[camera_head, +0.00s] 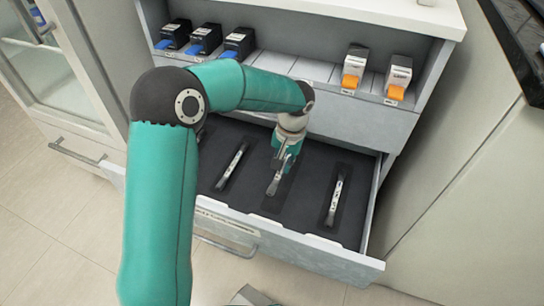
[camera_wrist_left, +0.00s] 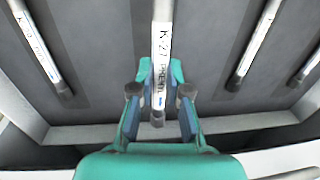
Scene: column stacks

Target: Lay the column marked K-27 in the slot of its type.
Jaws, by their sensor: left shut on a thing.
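The column marked K-27 is a slim white-labelled rod. It shows in the left wrist view (camera_wrist_left: 160,60) and in the head view (camera_head: 274,184). My left gripper (camera_head: 281,165), also in the left wrist view (camera_wrist_left: 160,98), is shut on it near one end. The column is over a dark slot in the grey lining of the open drawer (camera_head: 310,245), roughly in line with it; I cannot tell whether it touches the bottom. One column (camera_head: 232,166) lies in a slot to the left and another (camera_head: 336,200) to the right. My right gripper is not in view.
The left wrist view shows a further column (camera_wrist_left: 308,66) at far right. Above the drawer, a shelf (camera_head: 320,72) bears black boxes with blue parts (camera_head: 205,40) and white boxes with orange parts (camera_head: 398,76). The drawer walls bound the space; bare lining separates the slots.

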